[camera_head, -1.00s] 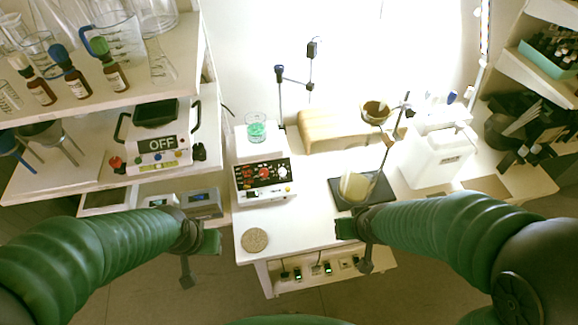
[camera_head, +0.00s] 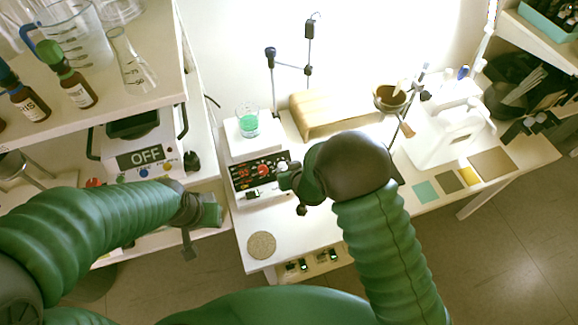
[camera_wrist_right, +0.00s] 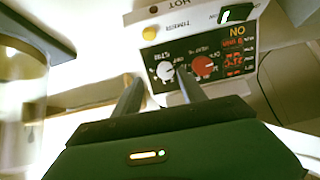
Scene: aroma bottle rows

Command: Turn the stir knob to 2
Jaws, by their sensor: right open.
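The white hot plate stirrer (camera_head: 250,147) stands on the table with a beaker of green liquid (camera_head: 248,121) on top. Its black panel shows a red knob (camera_head: 263,170) and a white knob at its right end. In the right wrist view the panel is upside down, with the white stir knob (camera_wrist_right: 165,70) left of the red knob (camera_wrist_right: 203,67). My right gripper (camera_head: 283,181) is open at the panel's right side. Its fingers (camera_wrist_right: 160,88) point at the panel, with the white knob between their tips in the picture; contact is unclear. My left gripper (camera_head: 210,212) hangs left of the table, its jaws unclear.
A second device reading OFF (camera_head: 145,157) stands on the left shelf. A round cork mat (camera_head: 261,245) lies near the front edge. My right forearm hides the table's middle.

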